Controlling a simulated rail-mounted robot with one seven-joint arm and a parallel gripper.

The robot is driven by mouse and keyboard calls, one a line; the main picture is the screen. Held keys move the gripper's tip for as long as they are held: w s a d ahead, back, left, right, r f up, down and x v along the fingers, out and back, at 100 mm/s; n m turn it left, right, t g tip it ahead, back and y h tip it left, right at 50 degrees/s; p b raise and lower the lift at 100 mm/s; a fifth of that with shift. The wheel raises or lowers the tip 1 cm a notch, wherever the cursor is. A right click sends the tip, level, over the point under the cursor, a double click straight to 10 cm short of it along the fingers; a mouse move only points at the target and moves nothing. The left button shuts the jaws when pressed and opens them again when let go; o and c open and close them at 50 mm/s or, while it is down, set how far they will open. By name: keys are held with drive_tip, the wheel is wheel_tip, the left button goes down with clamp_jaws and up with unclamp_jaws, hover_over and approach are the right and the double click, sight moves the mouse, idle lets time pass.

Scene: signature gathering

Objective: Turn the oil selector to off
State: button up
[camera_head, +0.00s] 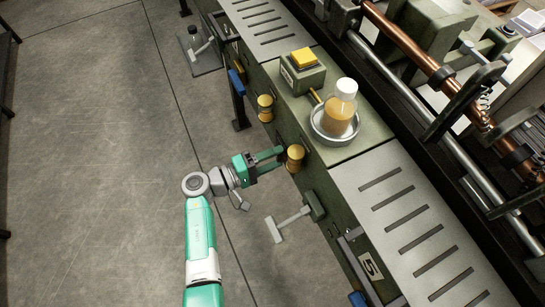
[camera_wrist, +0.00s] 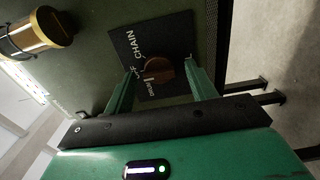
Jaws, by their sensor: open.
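The oil selector is a round brown knob (camera_wrist: 158,71) on a black square plate (camera_wrist: 180,36) in the wrist view. The plate reads CHAIN; smaller lettering beside and below the knob is partly hidden or hard to read. I cannot tell for certain which mark the knob points to. My gripper (camera_wrist: 161,62) is open, with one green finger on each side of the knob and gaps visible. In the head view my gripper (camera_head: 279,159) reaches to the machine's side, and the selector cannot be made out there.
A brass cylinder (camera_head: 295,153) sits close beside my fingers, and another (camera_head: 265,102) is farther back. A grey T-shaped lever (camera_head: 290,222) sticks out nearer the front. Above, a bottle (camera_head: 341,112) stands in a metal dish (camera_head: 328,137). The floor (camera_head: 100,150) at left is clear.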

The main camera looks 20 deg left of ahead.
drive_tip(key=p+v, duration=0.1)
drive_tip(key=v, duration=0.7)
drive_tip(key=shift+p, duration=0.4)
